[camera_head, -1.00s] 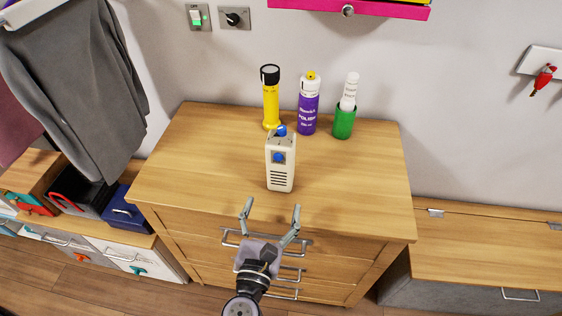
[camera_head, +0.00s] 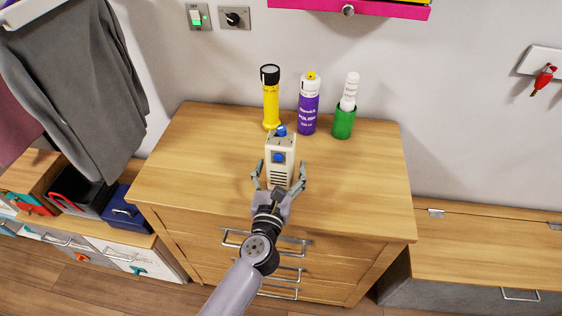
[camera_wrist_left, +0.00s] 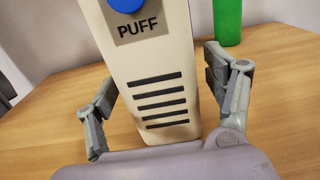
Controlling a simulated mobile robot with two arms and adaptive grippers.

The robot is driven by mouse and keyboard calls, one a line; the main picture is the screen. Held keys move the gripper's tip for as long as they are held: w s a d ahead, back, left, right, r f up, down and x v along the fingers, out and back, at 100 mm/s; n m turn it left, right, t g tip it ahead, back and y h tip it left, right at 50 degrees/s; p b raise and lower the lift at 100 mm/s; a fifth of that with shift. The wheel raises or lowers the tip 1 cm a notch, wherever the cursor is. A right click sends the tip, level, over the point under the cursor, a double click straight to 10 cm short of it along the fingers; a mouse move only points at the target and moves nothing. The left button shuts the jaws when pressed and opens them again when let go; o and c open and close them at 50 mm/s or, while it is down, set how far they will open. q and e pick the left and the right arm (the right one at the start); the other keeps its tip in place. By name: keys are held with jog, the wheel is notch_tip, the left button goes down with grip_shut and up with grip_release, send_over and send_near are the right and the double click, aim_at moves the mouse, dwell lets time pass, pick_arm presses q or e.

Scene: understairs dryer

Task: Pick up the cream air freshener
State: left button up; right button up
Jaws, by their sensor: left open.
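The cream air freshener (camera_head: 281,152) stands upright near the front of the wooden dresser top, with a blue button on its front and a blue cap. In the left wrist view the air freshener (camera_wrist_left: 150,62) shows a "PUFF" label and dark vent slots. My left gripper (camera_head: 279,176) is open, with one finger on each side of the air freshener's lower part. In the left wrist view the left gripper (camera_wrist_left: 160,98) has visible gaps between both fingers and the body. My right gripper is not in view.
Behind the air freshener stand a yellow torch (camera_head: 271,100), a purple polish can (camera_head: 308,108) and a green container (camera_head: 344,122) with a white bottle in it. The dresser top (camera_head: 200,160) is clear to both sides. A pink shelf (camera_head: 345,9) hangs above.

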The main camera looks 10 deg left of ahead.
aim_at(278, 149)
pick_arm(q)
jog(key=shift+w, duration=0.3)
jog(key=shift+s, duration=0.1)
jog(key=shift+c, duration=0.3)
jog(key=c, duration=1.5)
jog(key=shift+r, duration=5.1)
jog(key=shift+f, duration=0.1)
jog(key=shift+f+b, duration=3.55)
jog(key=shift+f, duration=1.25)
